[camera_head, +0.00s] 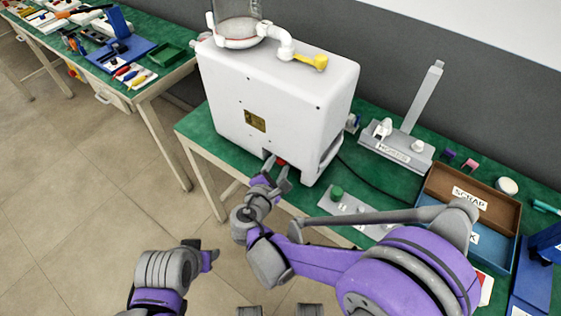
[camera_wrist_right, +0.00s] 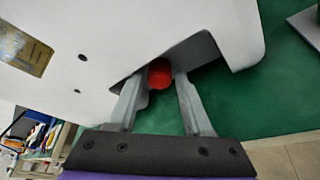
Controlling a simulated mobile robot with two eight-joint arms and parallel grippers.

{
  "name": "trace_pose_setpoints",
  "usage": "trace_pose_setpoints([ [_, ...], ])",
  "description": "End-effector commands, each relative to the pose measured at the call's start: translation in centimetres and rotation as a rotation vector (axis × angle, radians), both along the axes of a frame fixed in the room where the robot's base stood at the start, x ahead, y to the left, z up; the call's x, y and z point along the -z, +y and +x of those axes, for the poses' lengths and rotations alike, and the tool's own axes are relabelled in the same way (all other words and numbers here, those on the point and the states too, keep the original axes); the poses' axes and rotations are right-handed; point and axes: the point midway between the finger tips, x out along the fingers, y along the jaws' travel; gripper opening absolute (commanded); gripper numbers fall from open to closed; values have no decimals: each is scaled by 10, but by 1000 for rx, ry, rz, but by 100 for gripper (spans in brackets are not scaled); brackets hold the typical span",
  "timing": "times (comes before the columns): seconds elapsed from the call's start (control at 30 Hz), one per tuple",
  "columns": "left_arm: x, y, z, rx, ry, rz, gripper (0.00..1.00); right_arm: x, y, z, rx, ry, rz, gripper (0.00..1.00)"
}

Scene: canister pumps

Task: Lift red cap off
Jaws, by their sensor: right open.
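The red cap (camera_wrist_right: 160,74) sits in the dark recess at the bottom of the white canister housing (camera_head: 275,85). In the head view only a sliver of the red cap (camera_head: 282,162) shows past my fingers. My right gripper (camera_head: 277,172) is open at the recess. In the right wrist view its two fingers (camera_wrist_right: 158,92) reach up on either side of the red cap, with the cap between the tips; I cannot tell whether they touch it. My left arm shows at the lower left, with its end (camera_head: 208,258) too unclear to read the jaws.
The housing stands on a green-topped bench (camera_head: 395,180). A brown scrap tray (camera_head: 440,188) and a grey stand (camera_head: 395,150) are farther right. A tool bench (camera_head: 170,62) is at left.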

Motion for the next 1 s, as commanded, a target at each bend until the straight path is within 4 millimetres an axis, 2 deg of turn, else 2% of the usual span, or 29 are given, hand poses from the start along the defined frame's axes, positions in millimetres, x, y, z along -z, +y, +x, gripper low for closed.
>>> trace_pose_setpoints([
  [0.27,0,0,0,0,0,0,50,0,0,0,0,0,0,50],
  [0.53,0,0,0,0,0,0,50,0,0,0,0,0,0,1],
  [1.0,1,0,0,0,0,0,50,0,4,-5,-1,1,0,0],
])
